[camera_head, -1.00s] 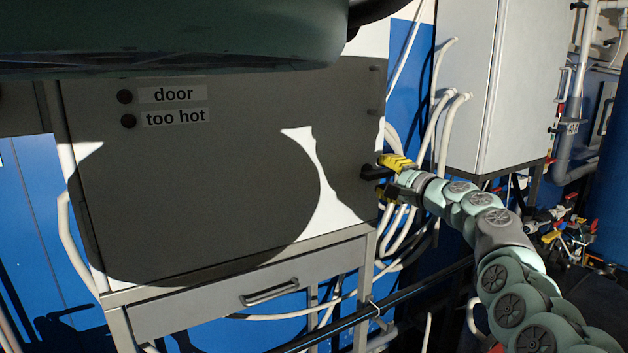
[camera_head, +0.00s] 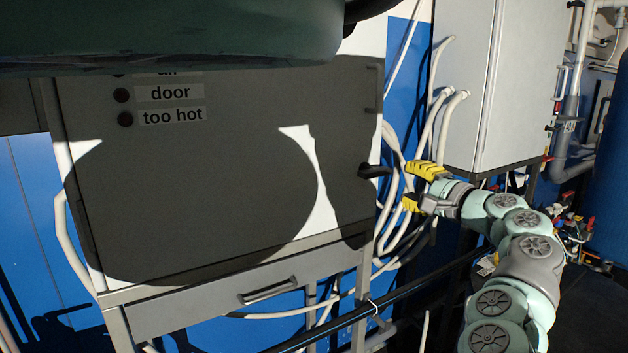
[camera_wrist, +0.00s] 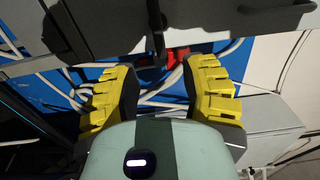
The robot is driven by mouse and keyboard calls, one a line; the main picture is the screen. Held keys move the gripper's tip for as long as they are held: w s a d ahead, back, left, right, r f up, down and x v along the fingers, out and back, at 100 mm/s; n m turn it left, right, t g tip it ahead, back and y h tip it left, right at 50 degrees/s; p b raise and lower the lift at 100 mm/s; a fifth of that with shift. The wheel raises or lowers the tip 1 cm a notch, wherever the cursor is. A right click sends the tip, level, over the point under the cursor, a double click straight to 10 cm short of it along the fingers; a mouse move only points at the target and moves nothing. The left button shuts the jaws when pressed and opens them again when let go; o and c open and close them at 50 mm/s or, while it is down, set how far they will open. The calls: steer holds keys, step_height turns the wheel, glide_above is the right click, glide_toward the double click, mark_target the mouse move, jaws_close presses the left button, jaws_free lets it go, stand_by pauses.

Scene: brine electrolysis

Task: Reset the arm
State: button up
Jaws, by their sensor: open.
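My gripper (camera_head: 418,186) is open and empty, its two yellow-padded fingers spread apart, just right of the grey cabinet (camera_head: 230,225). A black handle (camera_head: 374,171) sticks out from the right side of the cabinet's front, and a clear gap separates it from my fingertips. In the wrist view my gripper (camera_wrist: 165,85) shows both yellow fingers wide apart with nothing between them. Beyond the fingers are the cabinet's edge and white cables. My arm reaches in from the lower right of the head view.
White cables (camera_head: 395,215) hang behind my gripper. A light grey wall cabinet (camera_head: 480,85) is above and right of it. A drawer with a metal handle (camera_head: 268,291) is below the cabinet. A black pipe (camera_head: 340,325) runs across the lower part.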

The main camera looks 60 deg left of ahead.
steer(key=shift+s+d+f, duration=0.1)
steer(key=shift+s+d, duration=0.1)
steer(key=shift+d, duration=0.05)
stand_by(0.5)
